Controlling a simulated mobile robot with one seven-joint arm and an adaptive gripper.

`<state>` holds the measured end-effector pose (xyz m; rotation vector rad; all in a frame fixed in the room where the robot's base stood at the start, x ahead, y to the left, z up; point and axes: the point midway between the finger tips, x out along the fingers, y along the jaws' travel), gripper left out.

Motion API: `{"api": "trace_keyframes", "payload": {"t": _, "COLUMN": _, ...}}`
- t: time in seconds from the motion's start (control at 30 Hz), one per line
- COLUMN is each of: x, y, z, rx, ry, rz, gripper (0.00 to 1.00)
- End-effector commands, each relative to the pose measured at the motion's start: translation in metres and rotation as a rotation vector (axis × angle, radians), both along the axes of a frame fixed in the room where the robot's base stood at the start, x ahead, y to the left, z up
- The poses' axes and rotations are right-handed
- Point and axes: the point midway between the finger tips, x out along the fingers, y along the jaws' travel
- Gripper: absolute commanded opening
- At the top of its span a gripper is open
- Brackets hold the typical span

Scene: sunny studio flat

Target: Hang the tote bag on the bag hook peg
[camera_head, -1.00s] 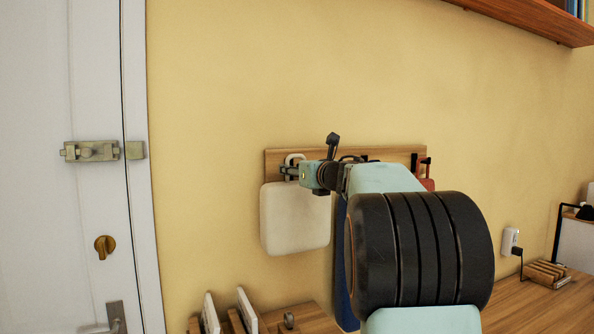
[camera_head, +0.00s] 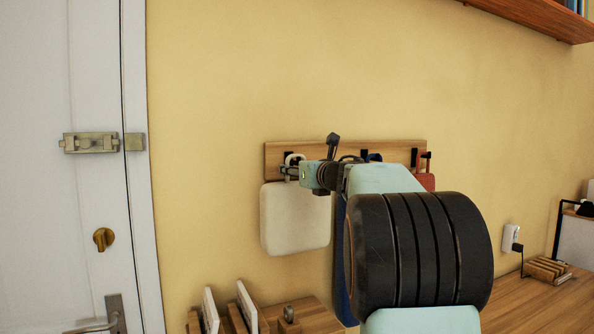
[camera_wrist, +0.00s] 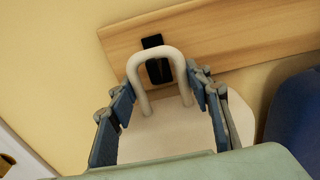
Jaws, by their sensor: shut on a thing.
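The cream tote bag (camera_head: 295,218) hangs upright in front of the wooden hook board (camera_head: 345,147), at its left end. Its stiff handle loop (camera_wrist: 152,54) shows in the wrist view. My gripper (camera_head: 289,170) is shut on the handle, with a finger at each side of the loop in the wrist view (camera_wrist: 160,86). A black peg (camera_wrist: 154,66) on the board shows through the loop, its top rising above the handle's arch. I cannot tell whether the handle is around the peg or only in front of it. My arm covers part of the board.
A blue item (camera_head: 341,265) hangs right of the bag, partly behind my arm; a red item (camera_head: 426,181) hangs farther right. Below are a wooden rack (camera_head: 310,318) and a desk (camera_head: 520,302). A white door (camera_head: 60,200) stands left, a shelf (camera_head: 535,18) upper right.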

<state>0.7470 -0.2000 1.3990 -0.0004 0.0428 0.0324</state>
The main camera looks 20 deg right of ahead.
Motion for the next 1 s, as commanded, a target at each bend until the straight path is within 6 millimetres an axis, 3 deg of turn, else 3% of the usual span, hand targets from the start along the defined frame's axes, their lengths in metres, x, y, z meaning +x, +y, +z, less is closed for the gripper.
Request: {"api": "trace_keyframes", "payload": {"t": 1.0, "x": -0.0004, "y": 0.0003, "z": -0.0057, "rx": -0.001, "ry": -0.003, "rz": 0.000, "gripper": 0.07}}
